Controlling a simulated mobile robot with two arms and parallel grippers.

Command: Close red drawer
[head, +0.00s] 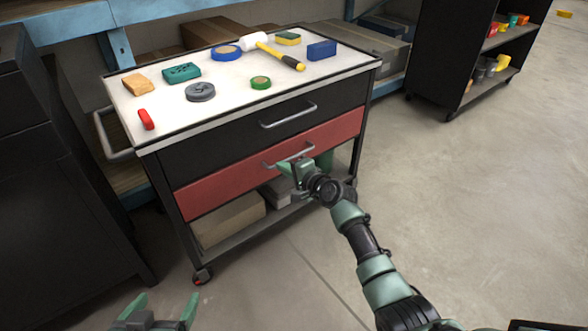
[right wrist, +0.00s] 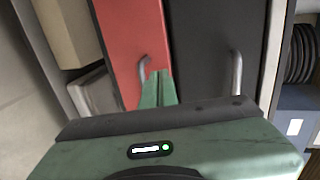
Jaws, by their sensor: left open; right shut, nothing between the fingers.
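The red drawer (head: 225,185) is the lower drawer of a wheeled cart, below a black drawer (head: 225,137). Its front looks about flush with the black one, with no clear gap visible. My right gripper (head: 296,166) is shut and empty, at the middle of the red front by its grey handle (head: 308,151). In the right wrist view the shut green fingers (right wrist: 158,88) point at the red front (right wrist: 122,35), right beside the handle (right wrist: 143,70); I cannot tell whether they touch. My left gripper (head: 161,312) is open and empty at the bottom edge, away from the cart.
The white cart top (head: 225,110) holds a mallet (head: 275,50), tape rolls and other small items. Boxes (head: 230,218) lie on the cart's lower shelf. A dark cabinet (head: 60,180) stands at left and a shelf rack (head: 445,60) at back right. The floor at right is clear.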

